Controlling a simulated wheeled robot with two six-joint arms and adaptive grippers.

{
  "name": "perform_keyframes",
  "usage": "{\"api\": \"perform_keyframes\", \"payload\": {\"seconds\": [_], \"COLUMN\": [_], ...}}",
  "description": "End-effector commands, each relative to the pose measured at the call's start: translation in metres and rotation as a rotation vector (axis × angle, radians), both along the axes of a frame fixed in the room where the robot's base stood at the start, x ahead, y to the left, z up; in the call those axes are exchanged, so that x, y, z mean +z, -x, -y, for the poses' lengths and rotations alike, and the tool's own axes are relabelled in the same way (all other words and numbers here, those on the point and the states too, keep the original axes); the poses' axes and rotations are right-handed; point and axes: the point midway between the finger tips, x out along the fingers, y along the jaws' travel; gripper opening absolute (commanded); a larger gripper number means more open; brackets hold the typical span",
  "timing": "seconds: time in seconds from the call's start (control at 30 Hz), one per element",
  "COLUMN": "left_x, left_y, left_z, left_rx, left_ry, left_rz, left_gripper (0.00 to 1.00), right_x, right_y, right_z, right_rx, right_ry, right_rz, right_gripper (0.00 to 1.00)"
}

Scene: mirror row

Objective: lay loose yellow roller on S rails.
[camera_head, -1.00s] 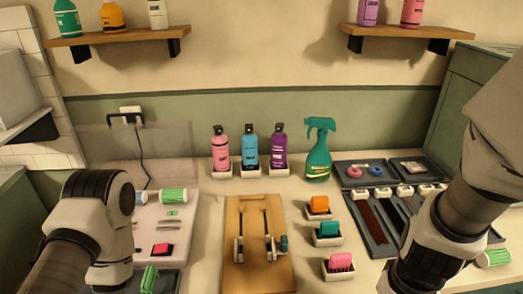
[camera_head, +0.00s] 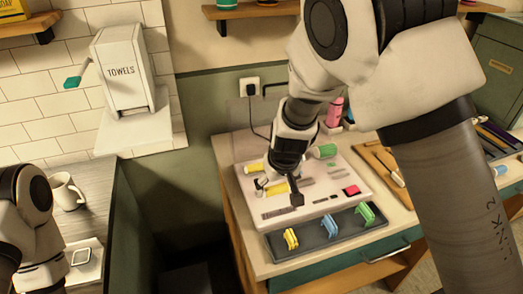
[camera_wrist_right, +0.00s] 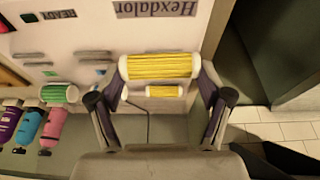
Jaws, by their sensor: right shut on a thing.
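My right gripper (camera_head: 279,192) is over the left part of a pale panel (camera_head: 330,188). It is shut on a yellow roller with white ends, which shows between its fingers in the right wrist view (camera_wrist_right: 160,66) and in the head view (camera_head: 277,189). A second yellow roller (camera_head: 252,168), smaller in the right wrist view (camera_wrist_right: 163,91), lies beyond it at the panel's back left. Whether the held roller touches the panel is unclear. I cannot make out any S mark on the rails. My left arm is at the lower left; its gripper is out of view.
A green roller (camera_head: 323,151) lies at the panel's back. A dark tray (camera_head: 345,229) in front bears yellow, blue and green brackets. A red button (camera_head: 352,190) is on the panel. A towel box (camera_head: 125,70) and a mug (camera_head: 66,191) are left, beyond a gap.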

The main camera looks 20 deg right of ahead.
Motion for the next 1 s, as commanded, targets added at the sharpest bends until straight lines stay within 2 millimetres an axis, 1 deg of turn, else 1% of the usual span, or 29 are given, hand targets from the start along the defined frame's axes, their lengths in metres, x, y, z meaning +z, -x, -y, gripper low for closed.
{"api": "perform_keyframes", "payload": {"seconds": [0.03, 0.1, 0.17, 0.23, 0.47, 0.8, 0.9, 1.0], "left_x": [0.015, 0.020, 0.022, 0.021, 0.005, -0.029, -0.035, -0.036], "left_y": [0.000, 0.000, 0.000, 0.000, 0.000, 0.000, 0.000, 0.000], "left_z": [0.000, 0.000, 0.000, 0.000, 0.000, 0.000, 0.000, 0.000], "left_rx": [-0.001, -0.001, -0.001, -0.001, 0.000, 0.000, 0.000, 0.000], "left_ry": [0.000, 0.000, 0.000, 0.000, 0.000, 0.000, 0.000, 0.000], "left_rz": [0.000, 0.000, 0.000, 0.000, -0.001, -0.001, -0.001, -0.001], "left_gripper": [0.52, 0.52, 0.52, 0.52, 0.52, 0.52, 0.52, 0.52], "right_x": [0.011, 0.014, 0.015, 0.013, -0.005, -0.045, -0.050, -0.052], "right_y": [-0.021, -0.043, -0.054, -0.061, -0.061, -0.061, -0.061, -0.061], "right_z": [-0.004, -0.008, -0.011, -0.012, -0.012, -0.012, -0.011, -0.012], "right_rx": [-0.003, -0.007, -0.012, -0.014, -0.014, -0.014, -0.014, -0.014], "right_ry": [-0.007, -0.013, -0.018, -0.020, -0.020, -0.019, -0.019, -0.019], "right_rz": [0.030, 0.066, 0.085, 0.095, 0.097, 0.098, 0.098, 0.098], "right_gripper": [0.55, 0.55, 0.55, 0.55, 0.55, 0.55, 0.55, 0.55]}}
